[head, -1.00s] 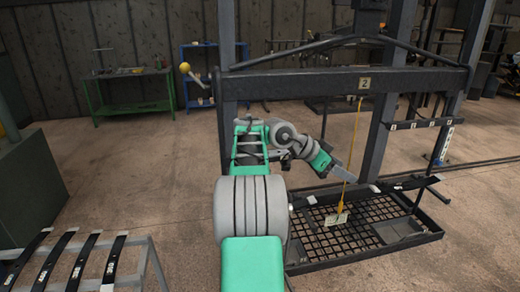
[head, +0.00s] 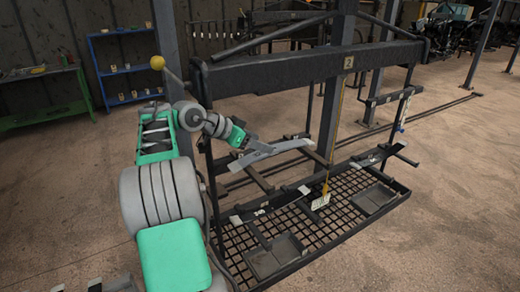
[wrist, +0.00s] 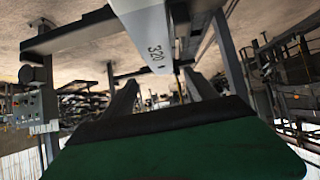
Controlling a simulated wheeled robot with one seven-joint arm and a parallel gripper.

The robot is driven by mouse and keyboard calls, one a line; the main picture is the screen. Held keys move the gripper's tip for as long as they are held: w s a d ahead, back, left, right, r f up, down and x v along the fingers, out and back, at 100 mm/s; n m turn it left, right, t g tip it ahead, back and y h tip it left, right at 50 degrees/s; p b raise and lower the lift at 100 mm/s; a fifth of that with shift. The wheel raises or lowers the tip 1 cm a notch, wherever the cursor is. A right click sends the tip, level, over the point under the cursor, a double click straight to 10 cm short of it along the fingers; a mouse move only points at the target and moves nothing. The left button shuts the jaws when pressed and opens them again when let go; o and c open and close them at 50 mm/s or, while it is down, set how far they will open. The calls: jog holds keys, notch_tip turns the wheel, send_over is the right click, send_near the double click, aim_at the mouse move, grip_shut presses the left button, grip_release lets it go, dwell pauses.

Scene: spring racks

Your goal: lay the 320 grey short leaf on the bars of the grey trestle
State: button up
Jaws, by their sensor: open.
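The 320 grey short leaf (head: 272,152) is a pale, slightly bent strip in the head view. It appears to lie across the dark bars (head: 258,180) of the frame marked 2; I cannot tell whether it touches them. Its "320" marking shows close up in the wrist view (wrist: 148,35). My gripper (head: 247,147) is open at the left half of the leaf. The jaws' gap is not clearly visible. No grey trestle is clearly identifiable; pale pieces (head: 105,285) show at the bottom left edge, mostly cut off.
The dark frame's top beam (head: 310,62) spans above the leaf, with a yellow cord and tag (head: 321,201) hanging down. A mesh tray (head: 340,228) lies below with dark leaves along its rail.

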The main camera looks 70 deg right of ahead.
jog(key=p+x, duration=0.2)
jog(key=x, duration=0.6)
jog(key=shift+w+f+p, duration=0.1)
jog(key=shift+w+p, duration=0.15)
jog(key=shift+p, duration=0.15)
jog(key=shift+a, duration=0.1)
grip_shut()
dwell(0.5)
